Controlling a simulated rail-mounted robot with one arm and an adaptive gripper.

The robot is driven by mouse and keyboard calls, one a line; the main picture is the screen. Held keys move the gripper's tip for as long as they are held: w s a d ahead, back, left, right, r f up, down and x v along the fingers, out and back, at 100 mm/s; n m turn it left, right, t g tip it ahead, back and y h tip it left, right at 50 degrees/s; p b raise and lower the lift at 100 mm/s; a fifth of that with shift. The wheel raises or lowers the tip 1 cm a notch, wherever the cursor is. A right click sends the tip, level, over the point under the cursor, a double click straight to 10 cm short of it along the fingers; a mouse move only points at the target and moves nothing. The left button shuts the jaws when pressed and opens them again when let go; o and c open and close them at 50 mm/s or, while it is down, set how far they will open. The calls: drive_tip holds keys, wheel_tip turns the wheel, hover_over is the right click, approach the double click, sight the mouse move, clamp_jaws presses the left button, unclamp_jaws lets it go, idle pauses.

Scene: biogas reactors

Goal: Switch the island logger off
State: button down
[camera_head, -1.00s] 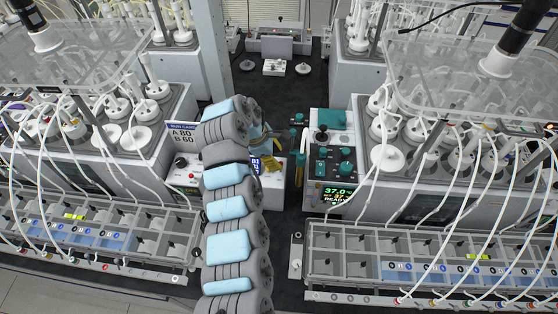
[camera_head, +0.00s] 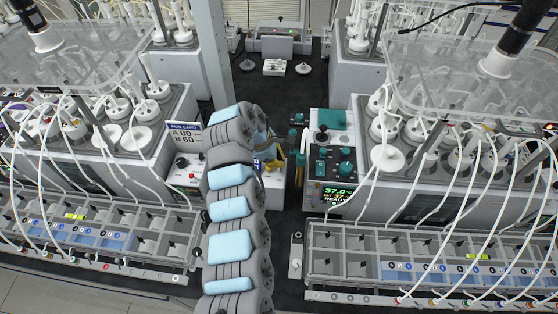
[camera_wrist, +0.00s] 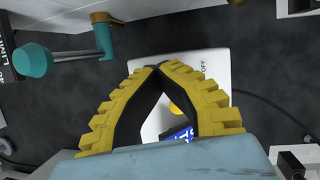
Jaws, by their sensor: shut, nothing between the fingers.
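The island logger appears to be the white box in the wrist view (camera_wrist: 215,75), with "OFF" printed near its right edge. A yellow round part and part of a blue display (camera_wrist: 180,135) show through the gap between my fingers. Its switch is not clearly visible; my fingers cover much of the box. In the head view the white box (camera_head: 273,198) stands in the middle aisle, partly behind my arm. My gripper (camera_wrist: 155,70) has yellow ribbed fingers with their tips together, holding nothing, over the box. I cannot tell whether the tips touch it.
A teal-knobbed unit with a green-lit display (camera_head: 338,192) stands just right of the box. A control panel with a red button (camera_head: 187,172) is to the left. Dark floor (camera_head: 285,105) is open behind.

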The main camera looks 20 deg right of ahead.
sight(278, 179)
drive_tip(key=shift+s+t+h+p, duration=0.25)
drive_tip(key=shift+t+h+p, duration=0.15)
drive_tip(key=shift+t, duration=0.2)
idle(1.2)
drive_tip(key=shift+s+a+t, duration=0.15)
drive_tip(key=shift+t, duration=0.15)
drive_tip(key=shift+s+a+f+m+t+h, duration=0.2)
drive_tip(key=shift+s+m+t+h, duration=0.2)
drive_tip(key=shift+t+h, duration=0.4)
drive_tip(key=shift+s+a+f+m+t+h+b, duration=0.15)
drive_tip(key=shift+s+m+t+h+b, duration=0.2)
drive_tip(key=shift+t+b, duration=0.4)
drive_tip(key=shift+s+a+f+m+t+h+b, duration=0.15)
drive_tip(key=shift+t+h+b, duration=0.3)
drive_tip(key=shift+t+b, duration=0.25)
drive_tip(key=shift+s+t+b, duration=0.1)
drive_tip(key=shift+t+b, duration=0.15)
drive_tip(key=shift+b, duration=0.05)
drive_tip(key=shift+s+a+f+t+h+b, duration=0.1)
drive_tip(key=shift+s+t+h+b, duration=0.1)
drive_tip(key=shift+t+h+b, duration=0.45)
